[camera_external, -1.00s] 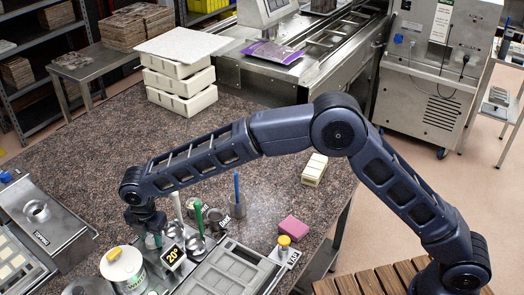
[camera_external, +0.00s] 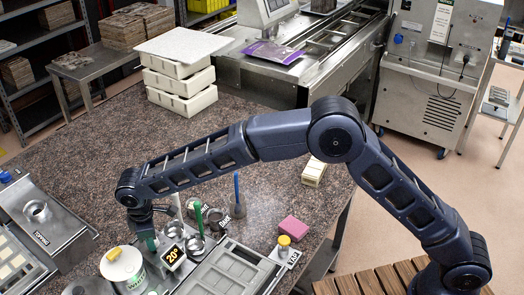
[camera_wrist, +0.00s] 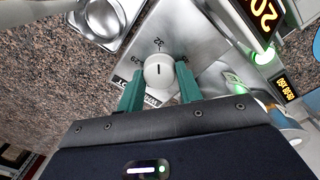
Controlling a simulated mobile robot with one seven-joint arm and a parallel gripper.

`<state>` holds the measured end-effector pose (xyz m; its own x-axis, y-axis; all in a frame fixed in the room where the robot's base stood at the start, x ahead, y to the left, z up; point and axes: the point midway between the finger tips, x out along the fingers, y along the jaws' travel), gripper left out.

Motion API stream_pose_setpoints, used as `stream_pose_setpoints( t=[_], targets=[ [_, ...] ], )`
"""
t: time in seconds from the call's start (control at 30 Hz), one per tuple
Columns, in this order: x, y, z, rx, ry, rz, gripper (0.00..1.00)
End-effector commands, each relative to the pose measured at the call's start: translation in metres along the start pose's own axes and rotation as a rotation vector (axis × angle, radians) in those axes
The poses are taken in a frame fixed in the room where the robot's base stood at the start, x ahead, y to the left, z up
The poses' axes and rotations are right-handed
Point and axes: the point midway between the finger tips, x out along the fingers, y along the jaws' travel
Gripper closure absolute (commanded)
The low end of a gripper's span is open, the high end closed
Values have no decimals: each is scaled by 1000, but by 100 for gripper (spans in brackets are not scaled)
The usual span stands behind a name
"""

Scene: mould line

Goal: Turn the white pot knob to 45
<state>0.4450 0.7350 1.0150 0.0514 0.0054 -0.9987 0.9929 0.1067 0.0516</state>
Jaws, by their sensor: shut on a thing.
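A round white knob (camera_wrist: 160,72) with a dark pointer line sits on a steel panel in the wrist view. The line points roughly towards the 32 mark on the printed scale; 29 is to its left. My gripper (camera_wrist: 160,80) has its two green fingers on either side of the knob and is shut on it. A label below the knob is partly hidden by my gripper. In the external view my gripper (camera_external: 150,241) is low beside the display; the knob is hidden there. The display (camera_external: 173,256) reads 20°.
A white-lidded tub (camera_external: 123,265) stands just in front of my gripper. Steel cups with upright green and blue handles (camera_external: 198,217) are close on the right. A mould tray (camera_external: 238,270) lies at the front.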

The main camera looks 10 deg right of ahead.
Motion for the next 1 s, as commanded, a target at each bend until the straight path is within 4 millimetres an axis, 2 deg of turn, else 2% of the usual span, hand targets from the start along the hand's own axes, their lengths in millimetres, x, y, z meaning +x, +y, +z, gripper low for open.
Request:
stream_pose_setpoints(
  t=[1.0],
  targets=[
    [-1,1,-2,941,-47,1,88]
  ],
)
